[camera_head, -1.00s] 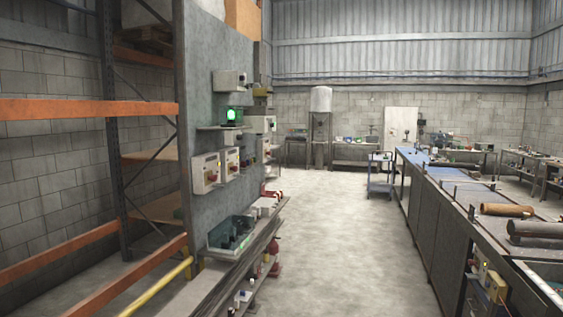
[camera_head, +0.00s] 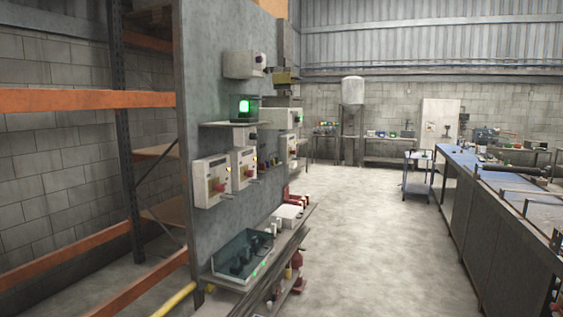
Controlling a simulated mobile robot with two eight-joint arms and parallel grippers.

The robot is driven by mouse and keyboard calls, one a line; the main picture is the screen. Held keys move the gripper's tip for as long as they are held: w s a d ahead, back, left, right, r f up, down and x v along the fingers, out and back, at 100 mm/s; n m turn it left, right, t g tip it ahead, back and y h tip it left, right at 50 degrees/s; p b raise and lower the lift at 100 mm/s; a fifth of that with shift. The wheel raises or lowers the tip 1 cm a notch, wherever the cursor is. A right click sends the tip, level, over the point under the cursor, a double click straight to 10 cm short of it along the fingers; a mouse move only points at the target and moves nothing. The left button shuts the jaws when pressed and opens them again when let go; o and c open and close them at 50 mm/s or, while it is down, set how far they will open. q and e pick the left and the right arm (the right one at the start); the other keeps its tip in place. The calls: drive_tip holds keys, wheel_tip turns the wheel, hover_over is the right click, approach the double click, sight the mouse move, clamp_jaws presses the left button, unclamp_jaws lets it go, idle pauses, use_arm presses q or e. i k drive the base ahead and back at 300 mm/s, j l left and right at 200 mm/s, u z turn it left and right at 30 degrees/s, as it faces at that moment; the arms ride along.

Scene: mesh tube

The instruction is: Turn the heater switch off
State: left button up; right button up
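Two white switch boxes with red knobs are mounted side by side on the grey wall panel, a nearer one (camera_head: 211,180) and a farther one (camera_head: 244,168). More control boxes (camera_head: 290,150) sit farther along the panel. A green lamp (camera_head: 244,108) glows on a small shelf above the boxes. I cannot tell which of these is the heater switch, nor read any labels or knob positions. Neither of my grippers is in view.
A bench (camera_head: 262,277) below the panel holds a dark teal tray (camera_head: 243,256) and a white box (camera_head: 287,217). Orange shelving (camera_head: 85,100) stands at left. A long workbench (camera_head: 487,215) runs along the right, with a blue trolley (camera_head: 418,178) beyond. The floor (camera_head: 365,245) between is clear.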

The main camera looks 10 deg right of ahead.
sight(221, 188)
drive_tip(key=i+l, duration=0.2)
drive_tip(key=i, duration=0.25)
drive_tip(key=i+l, duration=0.25)
drive_tip(key=i, duration=0.25)
drive_tip(key=i+l, duration=0.2)
drive_tip(key=i, duration=0.25)
